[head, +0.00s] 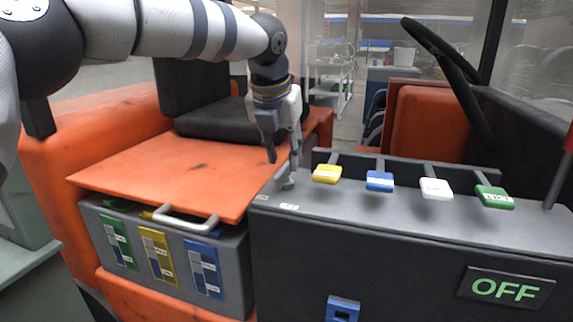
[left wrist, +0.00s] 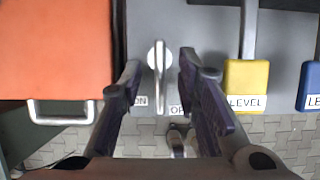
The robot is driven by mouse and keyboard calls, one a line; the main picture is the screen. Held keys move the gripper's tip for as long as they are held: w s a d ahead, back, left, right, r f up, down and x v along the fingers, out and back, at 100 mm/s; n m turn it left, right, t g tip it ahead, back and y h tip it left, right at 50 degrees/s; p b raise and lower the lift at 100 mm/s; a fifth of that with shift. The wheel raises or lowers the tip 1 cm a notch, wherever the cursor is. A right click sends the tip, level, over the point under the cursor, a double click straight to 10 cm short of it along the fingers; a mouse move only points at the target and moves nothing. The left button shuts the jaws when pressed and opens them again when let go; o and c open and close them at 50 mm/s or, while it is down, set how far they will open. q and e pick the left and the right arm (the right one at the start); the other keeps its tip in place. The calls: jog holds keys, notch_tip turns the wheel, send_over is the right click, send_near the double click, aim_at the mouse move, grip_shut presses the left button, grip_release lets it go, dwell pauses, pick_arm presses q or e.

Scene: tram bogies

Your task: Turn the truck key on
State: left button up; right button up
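The truck key (left wrist: 159,62) is a silver key on a round base, set in the grey console top. In the left wrist view it lies between the two fingers of my left gripper (left wrist: 158,72). The fingers are apart, with a visible gap on each side of the key. Below the key are an "ON" label (left wrist: 141,101) at left and an "OF..." label (left wrist: 178,110) at right, both partly covered by the fingers. In the head view my left gripper (head: 282,160) points down at the console's left end, the key (head: 287,182) just by its fingertips. My right gripper is not in view.
Yellow (head: 327,174), blue (head: 380,181), white (head: 436,188) and green (head: 494,197) lever handles stand right of the key. A sign (head: 507,289) on the console front reads OFF. An orange lid (head: 150,172) with a metal handle (head: 186,220) lies at left.

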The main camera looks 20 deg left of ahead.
aim_at(285, 165)
pick_arm(q)
jog(key=shift+x, duration=1.85)
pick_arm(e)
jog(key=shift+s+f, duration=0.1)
pick_arm(q)
grip_shut()
